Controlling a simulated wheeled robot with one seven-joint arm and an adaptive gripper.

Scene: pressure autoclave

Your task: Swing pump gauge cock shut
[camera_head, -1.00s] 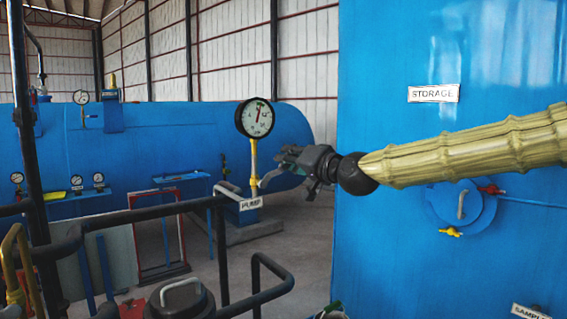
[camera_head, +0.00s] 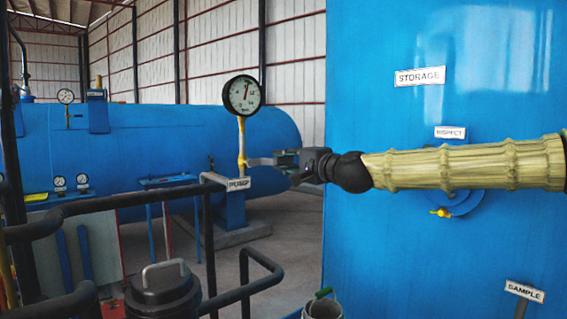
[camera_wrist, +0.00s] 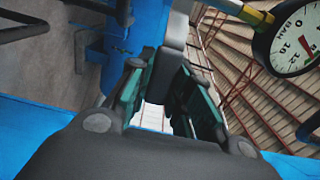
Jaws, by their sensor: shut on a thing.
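The pump gauge (camera_head: 242,95) is a round white dial with a black rim on a yellow stem (camera_head: 241,135), above the PUMP label (camera_head: 238,184). Part of its dial shows in the wrist view (camera_wrist: 292,42). A grey cock lever (camera_head: 261,161) sticks out from the stem to the right, about level. My gripper (camera_head: 279,160) comes in from the right and is shut on the lever's outer end. In the wrist view the grey lever (camera_wrist: 174,36) lies between the green-lined fingertips (camera_wrist: 168,68).
Black pipe rails (camera_head: 110,203) run in front and left of the gauge. A large blue STORAGE tank (camera_head: 370,100) stands close behind my arm at right. A lidded black vessel (camera_head: 163,288) and a bucket (camera_head: 322,308) are low in front. A blue horizontal tank (camera_head: 150,150) lies behind.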

